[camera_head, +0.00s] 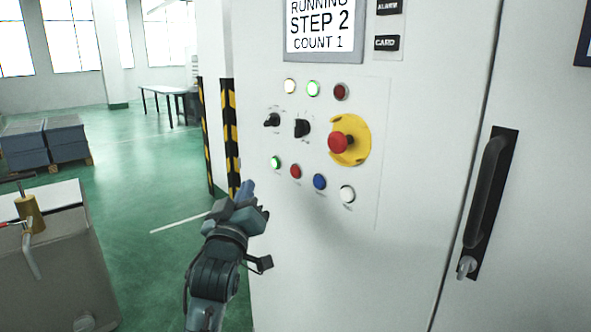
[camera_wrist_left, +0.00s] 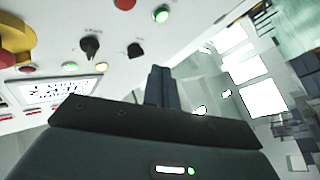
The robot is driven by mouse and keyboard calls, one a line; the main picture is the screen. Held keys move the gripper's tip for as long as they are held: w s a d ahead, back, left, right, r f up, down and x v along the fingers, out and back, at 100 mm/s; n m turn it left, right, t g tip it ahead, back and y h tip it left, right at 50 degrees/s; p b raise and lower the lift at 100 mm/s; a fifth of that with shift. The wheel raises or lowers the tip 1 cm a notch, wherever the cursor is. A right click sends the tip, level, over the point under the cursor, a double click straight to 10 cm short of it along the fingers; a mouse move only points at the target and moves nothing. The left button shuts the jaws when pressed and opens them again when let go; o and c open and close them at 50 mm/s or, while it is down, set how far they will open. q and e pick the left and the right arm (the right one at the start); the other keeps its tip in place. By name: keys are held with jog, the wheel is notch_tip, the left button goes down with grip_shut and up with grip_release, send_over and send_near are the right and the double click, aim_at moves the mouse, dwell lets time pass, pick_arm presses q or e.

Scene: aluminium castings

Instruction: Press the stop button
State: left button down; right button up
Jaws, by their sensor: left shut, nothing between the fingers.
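The control panel on the white cabinet has a lower row of buttons: a lit green one (camera_head: 276,162), a small red one (camera_head: 295,171), a blue one (camera_head: 320,182) and a white one (camera_head: 347,194). A large red mushroom button (camera_head: 339,142) sits on a yellow plate (camera_head: 358,140) above them. I cannot read the button labels. My left gripper (camera_head: 248,190) is shut and empty, below and left of the green button, apparently clear of the panel. In the left wrist view its closed fingers (camera_wrist_left: 158,85) point toward the panel; the small red button (camera_wrist_left: 125,4) shows at the top edge. My right gripper is out of view.
Two black rotary switches (camera_head: 272,119) and lamps (camera_head: 313,89) are above the lower row. A screen (camera_head: 320,25) reads RUNNING STEP 2 COUNT 1. A black door handle (camera_head: 487,195) is at right. A striped post (camera_head: 230,135) stands behind the gripper.

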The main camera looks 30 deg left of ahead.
aim_at(296, 172)
pick_arm(q)
jog(key=shift+s+r, duration=0.1)
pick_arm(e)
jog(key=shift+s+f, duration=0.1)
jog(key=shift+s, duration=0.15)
pick_arm(q)
jog(key=w+d+b, duration=0.2)
jog(key=w+d, duration=0.1)
jog(key=w, duration=0.5)
jog(key=shift+d+b, duration=0.25)
jog(key=shift+b, duration=0.05)
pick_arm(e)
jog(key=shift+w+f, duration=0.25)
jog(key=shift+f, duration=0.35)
pick_arm(q)
jog(key=shift+w, duration=0.1)
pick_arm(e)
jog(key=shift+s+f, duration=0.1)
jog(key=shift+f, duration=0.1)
pick_arm(q)
jog(key=shift+w, duration=0.15)
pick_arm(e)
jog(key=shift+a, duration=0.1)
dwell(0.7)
pick_arm(q)
jog(key=shift+w+d, duration=0.15)
jog(key=shift+w, duration=0.1)
